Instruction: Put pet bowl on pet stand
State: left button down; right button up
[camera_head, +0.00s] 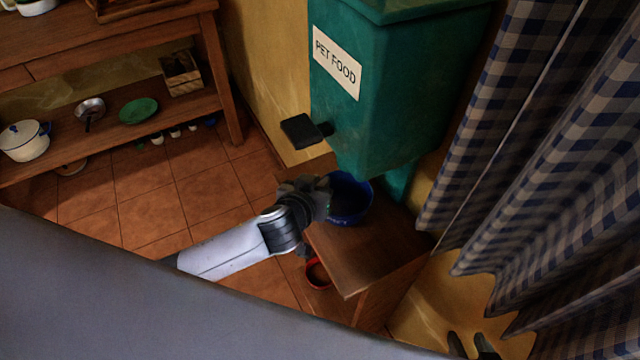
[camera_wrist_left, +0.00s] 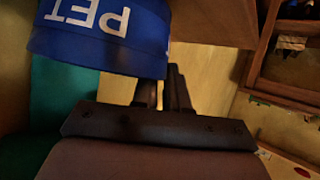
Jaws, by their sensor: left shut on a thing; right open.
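The blue pet bowl (camera_head: 352,203) has white lettering and is at the back left of the wooden pet stand (camera_head: 375,250), under the pet food dispenser. My left gripper (camera_head: 326,192) is shut on the bowl's left side. In the left wrist view the bowl (camera_wrist_left: 100,50) shows "PET" upside down, with the left gripper's fingers (camera_wrist_left: 163,88) at its edge. A wooden surface (camera_wrist_left: 215,22) lies beside it there. I cannot tell whether the bowl touches the stand. My right gripper (camera_head: 472,345) is open and empty at the bottom edge of the head view.
The green pet food dispenser (camera_head: 400,90) with its black lever (camera_head: 302,131) hangs over the stand. A red bowl (camera_head: 318,274) is low beside the stand. A checked curtain (camera_head: 550,150) closes off the right. Wooden shelves (camera_head: 110,120) with cookware stand left; tiled floor (camera_head: 150,195) is clear.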

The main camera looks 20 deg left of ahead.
pick_arm(q)
jog(key=shift+w+d+f, duration=0.15)
jog(key=shift+w+f, duration=0.05)
jog(key=shift+f, duration=0.05)
jog(key=shift+f, duration=0.25)
jog(key=c, duration=1.1)
grip_release()
jog(key=shift+r, duration=0.1)
jog(key=shift+c, duration=0.2)
jog(key=shift+s+r, duration=0.15)
